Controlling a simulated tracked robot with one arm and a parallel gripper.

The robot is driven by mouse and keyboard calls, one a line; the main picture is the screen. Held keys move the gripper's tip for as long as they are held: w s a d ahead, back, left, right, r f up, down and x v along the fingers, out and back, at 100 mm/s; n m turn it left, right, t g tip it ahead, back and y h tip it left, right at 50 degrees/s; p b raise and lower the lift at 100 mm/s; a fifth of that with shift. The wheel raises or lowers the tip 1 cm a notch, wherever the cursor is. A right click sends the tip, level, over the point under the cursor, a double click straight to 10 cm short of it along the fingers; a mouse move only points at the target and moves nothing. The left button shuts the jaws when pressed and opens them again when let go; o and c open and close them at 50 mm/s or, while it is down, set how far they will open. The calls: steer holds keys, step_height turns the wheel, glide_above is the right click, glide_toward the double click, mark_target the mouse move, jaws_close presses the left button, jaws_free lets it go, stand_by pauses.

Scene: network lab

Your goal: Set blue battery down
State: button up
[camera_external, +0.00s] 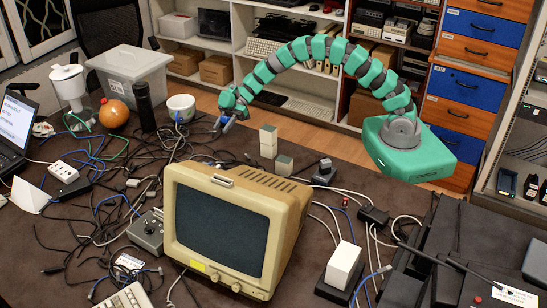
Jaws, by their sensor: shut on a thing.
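My green segmented arm reaches left across the back of the table, and my gripper (221,126) points down at its left end. A small blue thing shows between the fingers, consistent with the blue battery (223,119); the fingers partly hide it. The gripper is shut on it. It is to the right of the white bowl and left of the pale upright blocks. At this size I cannot tell whether the battery touches the brown table (215,146) or hangs above it.
A white bowl (181,107) and a dark bottle (143,106) stand left of my gripper. Pale blocks (268,141) stand to its right. A beige monitor (235,225) fills the table's middle front. Cables clutter the left side. Some bare brown surface lies near the gripper.

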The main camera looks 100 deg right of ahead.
mark_target(223, 137)
steer(key=shift+w+d, duration=0.1)
steer(key=shift+w, duration=0.25)
step_height(223, 137, down, 4)
steer(key=shift+r+b, duration=0.25)
steer(key=shift+b, duration=0.5)
steer(key=o, duration=1)
steer(key=p+v, duration=0.2)
steer(key=v, duration=1)
steer(key=shift+s, duration=0.1)
